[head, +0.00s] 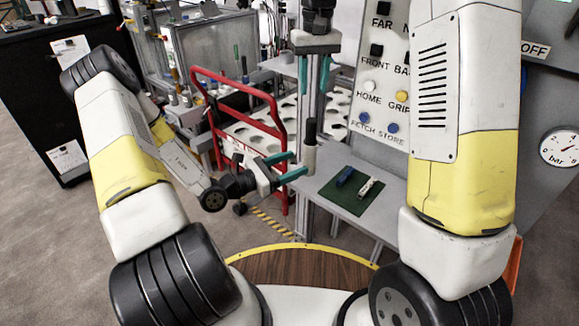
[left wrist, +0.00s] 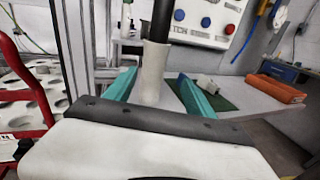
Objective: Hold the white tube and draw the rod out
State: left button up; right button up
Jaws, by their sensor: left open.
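A green mat (head: 338,203) with a blue item (head: 345,177) and a white item (head: 366,188) lies on the table (head: 388,219) to the right. A red frame (head: 279,140) stands left of the tube. A button panel (head: 376,99) stands behind.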

aim_at(305, 160)
pick_arm(q)
jog(key=shift+w+a+f+n+t+y, duration=0.2)
jog(key=shift+w+f+n+t+y, duration=0.15)
jog(key=shift+f+n, duration=0.3)
jog(key=x, duration=0.7)
jog(key=shift+w+d, duration=0.25)
